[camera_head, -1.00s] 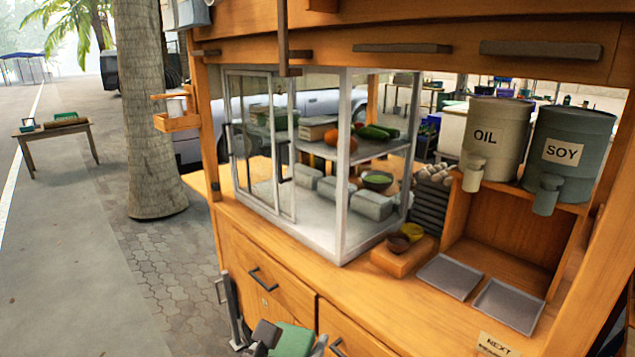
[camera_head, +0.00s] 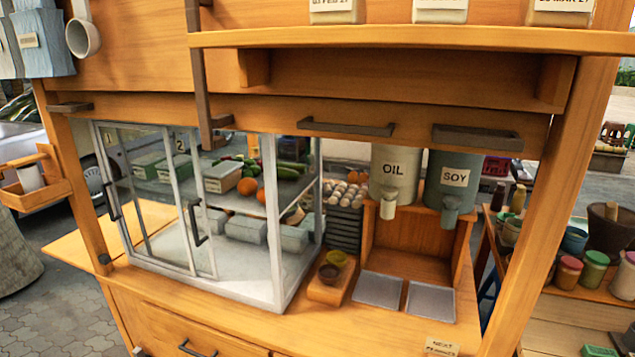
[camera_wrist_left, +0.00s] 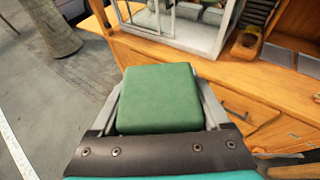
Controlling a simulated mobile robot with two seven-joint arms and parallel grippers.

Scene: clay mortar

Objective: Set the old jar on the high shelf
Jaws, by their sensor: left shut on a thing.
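My left gripper (camera_wrist_left: 163,115) is shut on a green, square-topped thing (camera_wrist_left: 160,95) in the left wrist view. I see it from above, so its sides and any label are hidden, and I cannot tell for sure that it is the old jar. It is held in front of the cart's drawers. The high shelf (camera_head: 420,38) runs across the top of the head view. Three pale labelled containers stand on it: a left one (camera_head: 337,8), a middle one (camera_head: 440,8) and a right one (camera_head: 560,8). Their tops are cut off. My right gripper is not in view.
A glass case (camera_head: 205,210) with sliding doors stands on the counter. Right of it are the oil (camera_head: 394,170) and soy (camera_head: 453,180) dispensers and two grey trays (camera_head: 379,290). A dark bar (camera_head: 197,75) hangs at the shelf's left end. Gaps show between the shelf containers.

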